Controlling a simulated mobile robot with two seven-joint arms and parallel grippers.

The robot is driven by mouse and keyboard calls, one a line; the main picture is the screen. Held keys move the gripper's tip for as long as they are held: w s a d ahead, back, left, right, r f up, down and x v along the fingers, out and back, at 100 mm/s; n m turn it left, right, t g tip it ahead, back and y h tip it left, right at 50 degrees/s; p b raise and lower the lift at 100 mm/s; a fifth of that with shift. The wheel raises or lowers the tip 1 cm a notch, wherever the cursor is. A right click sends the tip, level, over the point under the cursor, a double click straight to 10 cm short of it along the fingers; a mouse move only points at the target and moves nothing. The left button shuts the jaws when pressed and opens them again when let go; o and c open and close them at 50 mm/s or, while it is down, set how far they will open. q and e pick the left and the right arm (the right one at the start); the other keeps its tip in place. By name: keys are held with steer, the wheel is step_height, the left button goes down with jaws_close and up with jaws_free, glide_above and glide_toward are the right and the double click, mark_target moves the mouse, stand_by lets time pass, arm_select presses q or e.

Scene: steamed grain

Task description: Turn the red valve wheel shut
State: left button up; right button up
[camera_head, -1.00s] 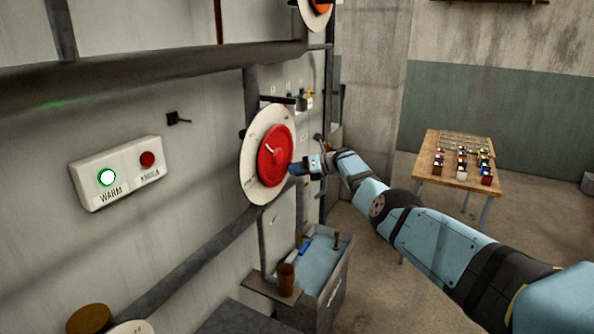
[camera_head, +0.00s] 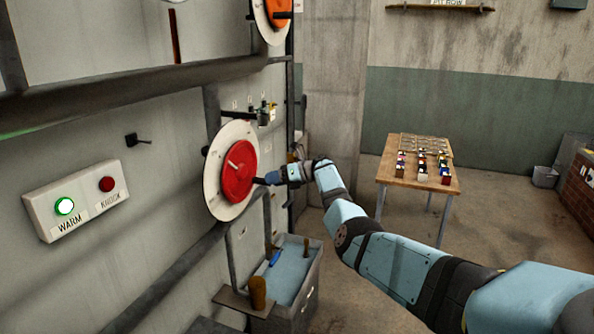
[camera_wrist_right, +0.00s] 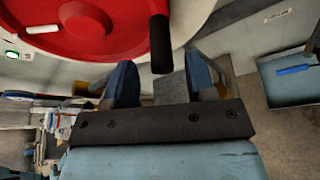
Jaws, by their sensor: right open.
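The red valve wheel (camera_head: 240,172) sits on a round white plate (camera_head: 213,190) on the wall, with a short white mark on its face. A black handle peg (camera_wrist_right: 160,45) sticks out from the wheel's rim toward me. My right gripper (camera_head: 268,179) is at the wheel's right edge. In the right wrist view its two blue fingers (camera_wrist_right: 161,75) are apart, and the peg's end lies between their lines, near the tips. No contact with the peg can be made out. My left gripper is in neither view.
A white box (camera_head: 80,200) with a lit green WARM lamp and a red KNOCK button is on the wall at left. A grey basin (camera_head: 300,290) stands below the wheel, beside a brown cup (camera_head: 258,292). A wooden table (camera_head: 390,172) with small items stands back right.

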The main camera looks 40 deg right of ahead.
steer(key=v, duration=0.9)
steer(key=shift+b, duration=0.45)
steer(key=shift+f, duration=0.1)
steer(key=shift+c, duration=0.3)
